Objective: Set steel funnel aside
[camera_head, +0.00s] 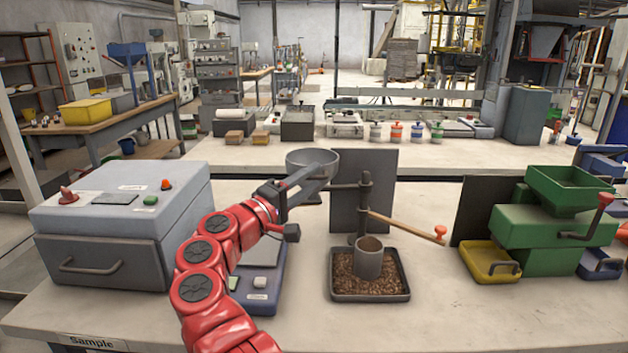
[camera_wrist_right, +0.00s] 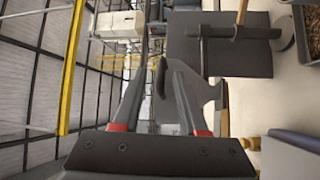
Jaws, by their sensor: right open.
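The grey steel funnel (camera_head: 312,157) has its wide bowl uppermost in the head view, left of the dark stand post (camera_head: 365,200). A short side rod of the post reaches toward it. My right gripper (camera_head: 318,176) is at the funnel's lower part, with its open fingers just below the bowl. In the right wrist view the fingers (camera_wrist_right: 180,85) stand apart, and a grey curved piece (camera_wrist_right: 212,92), probably the funnel, shows beside them. I cannot tell whether the fingers touch it. My left gripper is out of view.
A tray (camera_head: 335,297) of brown pellets with a grey tube (camera_head: 369,260) stands below the post. A dark panel (camera_head: 345,225) is behind it. A scale (camera_head: 262,295), a grey box machine (camera_head: 110,265) and a green machine (camera_head: 540,228) share the table. The front right is clear.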

